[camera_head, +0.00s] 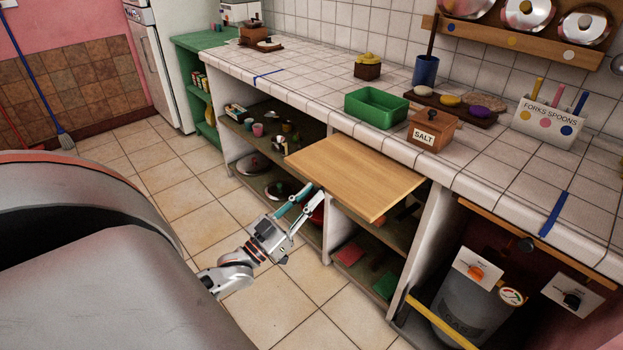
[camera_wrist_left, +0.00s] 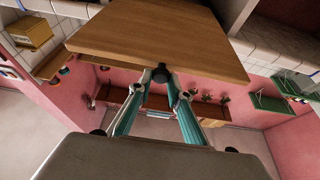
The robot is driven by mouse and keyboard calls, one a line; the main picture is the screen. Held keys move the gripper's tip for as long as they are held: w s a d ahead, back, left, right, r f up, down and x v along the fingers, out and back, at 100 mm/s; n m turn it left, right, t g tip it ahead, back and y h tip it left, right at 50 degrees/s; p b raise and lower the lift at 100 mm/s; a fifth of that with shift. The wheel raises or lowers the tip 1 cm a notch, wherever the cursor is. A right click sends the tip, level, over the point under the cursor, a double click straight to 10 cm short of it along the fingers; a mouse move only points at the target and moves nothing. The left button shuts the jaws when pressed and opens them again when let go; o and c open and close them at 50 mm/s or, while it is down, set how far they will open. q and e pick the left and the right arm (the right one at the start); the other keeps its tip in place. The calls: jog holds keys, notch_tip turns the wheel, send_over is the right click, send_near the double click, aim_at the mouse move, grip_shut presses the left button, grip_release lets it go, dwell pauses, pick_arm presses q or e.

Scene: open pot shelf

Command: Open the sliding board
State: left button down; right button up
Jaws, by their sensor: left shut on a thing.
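The sliding board (camera_head: 357,175) is a flat, light wooden panel. It sticks out from under the white tiled counter, over the open shelves. In the left wrist view the board (camera_wrist_left: 160,38) fills the top, with a small dark knob (camera_wrist_left: 160,74) at its near edge. My left gripper (camera_head: 314,190) is at the board's front edge, just below it. In the left wrist view its fingertips (camera_wrist_left: 161,80) are closed around the knob. In the head view the board hides the knob and fingertips in part. My right gripper is not in view.
A green tray (camera_head: 376,106), a wooden salt box (camera_head: 433,132) and a white cutlery holder (camera_head: 547,123) stand on the counter. A gas cylinder (camera_head: 462,300) stands at the right.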

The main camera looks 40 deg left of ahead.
pick_arm(q)
jog(key=c, duration=1.9)
grip_release()
jog(key=v, duration=1.2)
